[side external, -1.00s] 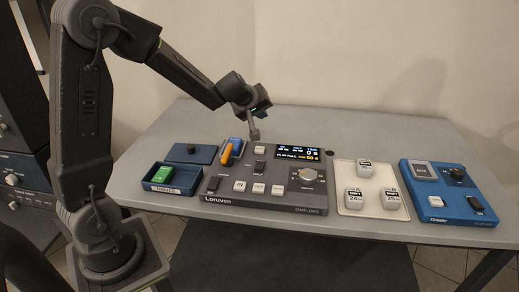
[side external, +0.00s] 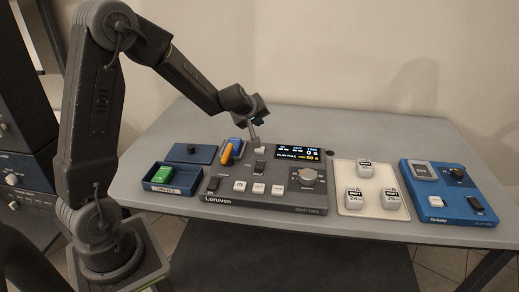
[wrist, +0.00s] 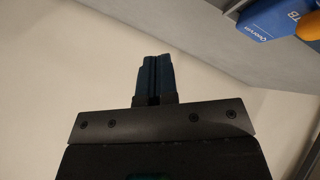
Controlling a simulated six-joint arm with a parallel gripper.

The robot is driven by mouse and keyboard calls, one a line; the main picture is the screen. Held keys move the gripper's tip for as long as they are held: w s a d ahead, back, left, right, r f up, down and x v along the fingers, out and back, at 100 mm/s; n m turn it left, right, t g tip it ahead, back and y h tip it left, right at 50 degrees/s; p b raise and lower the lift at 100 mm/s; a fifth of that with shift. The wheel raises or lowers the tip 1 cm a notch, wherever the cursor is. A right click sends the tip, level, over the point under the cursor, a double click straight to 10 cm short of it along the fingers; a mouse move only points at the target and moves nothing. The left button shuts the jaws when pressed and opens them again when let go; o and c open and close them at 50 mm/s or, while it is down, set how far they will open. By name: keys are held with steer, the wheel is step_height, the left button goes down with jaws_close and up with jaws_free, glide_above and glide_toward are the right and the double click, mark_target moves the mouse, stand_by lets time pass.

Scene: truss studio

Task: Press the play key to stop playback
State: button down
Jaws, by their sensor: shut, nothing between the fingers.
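The dark grey Loruven console (side external: 220,200) lies on the table with its display (side external: 296,152) lit, reading PLAY FULL. My gripper (side external: 255,141) is shut and empty over the console's back part, left of the display. A small pale key (side external: 260,149) shows right at the fingertips; I cannot tell whether they touch. No label on it is readable, so I cannot tell which key is play. A row of white keys (side external: 258,188), one marked IN, sits along the front. In the wrist view my shut fingers (wrist: 154,80) point over a plain pale surface.
A blue block with an orange lever (side external: 227,153) stands on the console left of my gripper; its corner shows in the wrist view (wrist: 268,17). A knob (side external: 307,176) is at the right. A blue tray (side external: 160,188), white pad (side external: 350,208) and blue unit (side external: 445,172) flank the console.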

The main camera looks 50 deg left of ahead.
steer(key=shift+f, duration=3.4)
steer(key=shift+f, duration=0.2)
steer(key=shift+f, duration=0.2)
steer(key=shift+f, duration=0.45)
steer(key=shift+r, duration=0.85)
steer(key=shift+r, duration=2.5)
